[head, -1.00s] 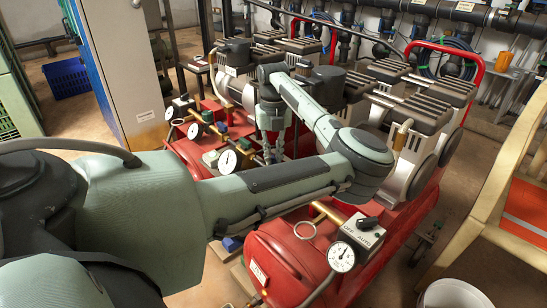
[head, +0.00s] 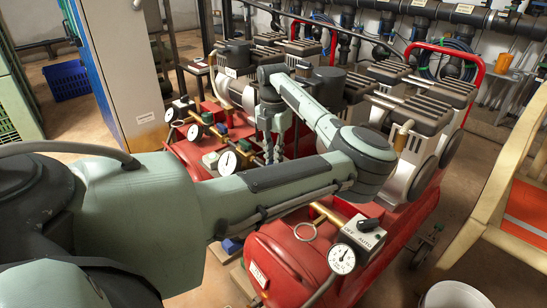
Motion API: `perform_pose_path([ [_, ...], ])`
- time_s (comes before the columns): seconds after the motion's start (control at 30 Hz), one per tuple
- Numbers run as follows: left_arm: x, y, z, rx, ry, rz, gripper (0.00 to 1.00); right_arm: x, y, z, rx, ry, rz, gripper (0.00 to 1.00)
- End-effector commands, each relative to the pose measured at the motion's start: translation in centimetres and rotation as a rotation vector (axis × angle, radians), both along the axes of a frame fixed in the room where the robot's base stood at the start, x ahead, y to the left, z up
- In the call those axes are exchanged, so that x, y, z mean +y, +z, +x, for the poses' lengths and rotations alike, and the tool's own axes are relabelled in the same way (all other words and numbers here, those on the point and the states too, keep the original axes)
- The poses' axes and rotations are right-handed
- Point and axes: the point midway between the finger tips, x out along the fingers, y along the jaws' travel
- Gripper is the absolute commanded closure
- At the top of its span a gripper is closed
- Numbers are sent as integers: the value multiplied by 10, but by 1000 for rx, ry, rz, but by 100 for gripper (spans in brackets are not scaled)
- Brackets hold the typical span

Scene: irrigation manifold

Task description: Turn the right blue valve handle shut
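My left arm comes in from the left, bends at its elbow and reaches back over the red compressors. My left gripper (head: 272,158) points down at its far end, small, among the compressor fittings; I cannot tell whether its fingers are open or shut, and I see nothing clearly held. No blue valve handle can be made out for certain. A small blue part (head: 232,245) shows below my arm beside the front red tank, mostly hidden. Dark pipes with valves (head: 381,50) run along the back wall, too small to read clearly. My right gripper is out of view.
Red compressor tanks (head: 285,262) with gauges (head: 342,259) fill the middle. A grey cabinet (head: 122,65) stands at left, a blue crate (head: 66,79) behind it. A wooden-framed chair (head: 500,210) and a white bucket (head: 453,295) are at right.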

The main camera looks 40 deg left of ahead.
Motion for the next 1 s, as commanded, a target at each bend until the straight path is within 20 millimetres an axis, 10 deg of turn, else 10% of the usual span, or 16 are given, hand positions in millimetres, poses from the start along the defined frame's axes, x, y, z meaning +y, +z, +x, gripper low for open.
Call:
perform_pose_path([
  [0.93, 0, 1, 1, -2, -199, 1, 100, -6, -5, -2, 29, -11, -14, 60],
  [1.0, 0, 1, 1, -2, -199, 1, 80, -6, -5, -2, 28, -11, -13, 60],
])
